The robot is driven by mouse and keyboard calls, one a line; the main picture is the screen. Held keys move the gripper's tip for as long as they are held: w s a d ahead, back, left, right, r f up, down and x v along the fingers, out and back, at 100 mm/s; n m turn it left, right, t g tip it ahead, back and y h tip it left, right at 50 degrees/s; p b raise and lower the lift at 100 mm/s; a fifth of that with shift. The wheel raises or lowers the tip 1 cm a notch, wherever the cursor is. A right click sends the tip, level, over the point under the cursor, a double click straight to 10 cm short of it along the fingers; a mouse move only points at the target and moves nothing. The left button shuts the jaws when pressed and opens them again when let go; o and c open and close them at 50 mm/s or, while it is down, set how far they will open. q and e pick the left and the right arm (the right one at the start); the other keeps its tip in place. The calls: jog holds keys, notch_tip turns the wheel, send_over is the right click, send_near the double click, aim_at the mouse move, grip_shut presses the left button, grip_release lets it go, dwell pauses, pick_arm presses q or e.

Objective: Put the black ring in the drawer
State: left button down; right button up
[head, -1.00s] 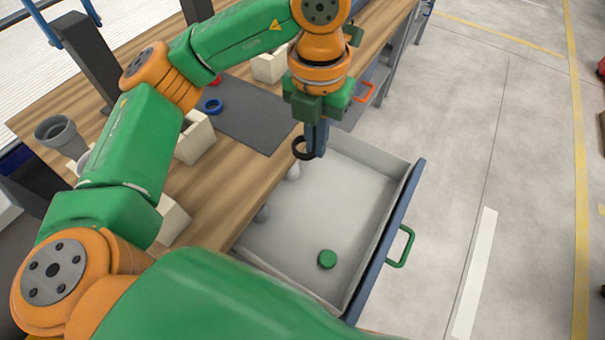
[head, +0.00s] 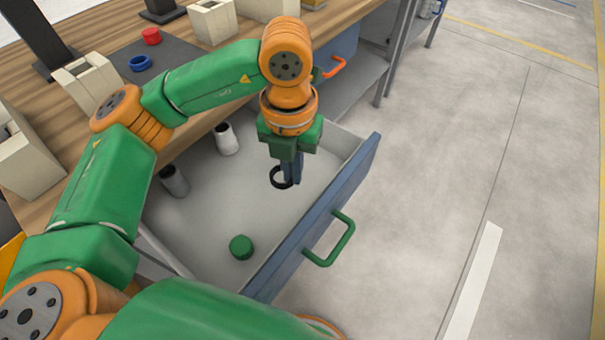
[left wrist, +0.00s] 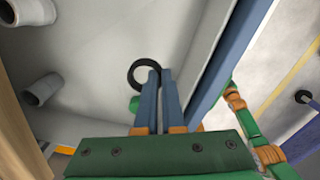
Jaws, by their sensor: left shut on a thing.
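The black ring (head: 279,178) is held at the fingertips of my left gripper (head: 291,180), over the inside of the open drawer (head: 343,190). It also shows in the left wrist view (left wrist: 140,74), where the left gripper (left wrist: 160,76) has its two blue fingers close together on the ring's edge. The drawer has a pale floor, a blue front and a green handle (head: 331,240). I cannot tell exactly how far the ring is above the drawer floor. My right gripper is not in view.
In the drawer are a green cap (head: 241,247) and two grey-white pipe fittings (head: 227,139) (head: 174,180). On the wooden table lie a blue ring (head: 140,63) and a red ring (head: 151,36), near cream blocks (head: 88,82). Open floor is at the right.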

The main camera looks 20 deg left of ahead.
pick_arm(q)
send_over(307, 190)
notch_tip(307, 190, down, 6)
jog(key=shift+r, duration=0.15)
notch_tip(307, 190, down, 3)
jog(key=shift+w+f, duration=0.1)
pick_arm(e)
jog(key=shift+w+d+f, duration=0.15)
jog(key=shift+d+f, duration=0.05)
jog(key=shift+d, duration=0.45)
pick_arm(q)
jog(key=shift+b, duration=0.3)
jog(key=shift+f, duration=0.15)
jog(key=c, duration=1)
grip_release()
jog(key=shift+c, duration=0.2)
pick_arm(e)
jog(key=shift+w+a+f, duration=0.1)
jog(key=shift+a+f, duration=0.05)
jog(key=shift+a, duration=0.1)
